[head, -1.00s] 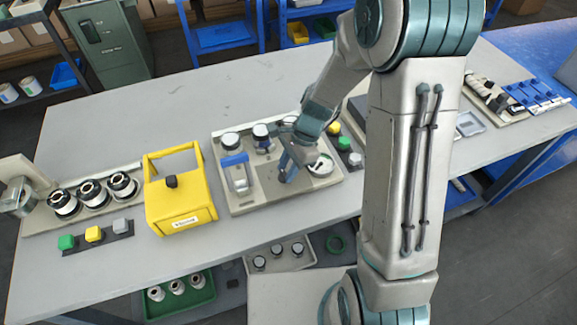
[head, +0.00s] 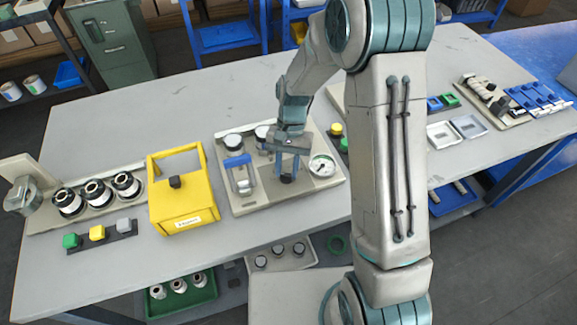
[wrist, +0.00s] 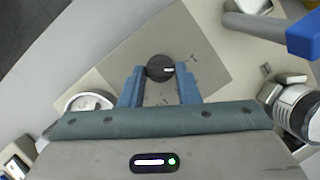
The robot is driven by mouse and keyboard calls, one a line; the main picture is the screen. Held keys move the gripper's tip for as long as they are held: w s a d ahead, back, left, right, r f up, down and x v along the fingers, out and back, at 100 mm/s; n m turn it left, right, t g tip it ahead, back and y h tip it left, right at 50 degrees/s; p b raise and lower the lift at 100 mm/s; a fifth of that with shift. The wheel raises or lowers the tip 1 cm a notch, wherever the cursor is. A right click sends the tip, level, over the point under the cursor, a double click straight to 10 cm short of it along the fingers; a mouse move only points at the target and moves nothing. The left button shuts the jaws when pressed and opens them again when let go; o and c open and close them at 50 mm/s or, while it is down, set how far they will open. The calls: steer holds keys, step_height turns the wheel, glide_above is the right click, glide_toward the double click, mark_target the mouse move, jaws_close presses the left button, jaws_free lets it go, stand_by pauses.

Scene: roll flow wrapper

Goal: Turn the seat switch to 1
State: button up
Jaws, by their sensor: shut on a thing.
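In the head view the dark knob (head: 286,179) shows at the fingertips, partly hidden. My gripper (wrist: 160,73) has its two blue fingers on either side of the knob and is shut on it. In the head view my gripper (head: 287,171) points down at the beige station board (head: 318,185). I cannot read any position numbers around the switch.
A blue-handled clamp (head: 238,172) stands close on the left, and a round white gauge (head: 322,165) on the right. A yellow caddy (head: 182,200) is further left. The table behind the board is clear.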

steer(key=shift+w+a+n+h, duration=0.15)
steer(key=shift+n+h, duration=0.25)
steer(key=shift+n, duration=0.7)
steer(key=o, duration=1)
steer(key=v, duration=1.4)
steer(key=shift+a+b, duration=0.1)
steer(key=shift+b, duration=0.25)
steer(key=s+d+r+t, duration=0.2)
steer(key=s+d, duration=0.2)
steer(key=s, duration=0.2)
steer(key=s+d+r+t, duration=0.2)
steer(key=s+d+t, duration=0.1)
steer(key=s, duration=0.4)
steer(key=s+d+r+n+t, duration=0.1)
steer(key=s+d+t, duration=0.1)
steer(key=s+d, duration=0.3)
steer(key=shift+s+r, duration=0.4)
steer(key=shift+s, duration=0.3)
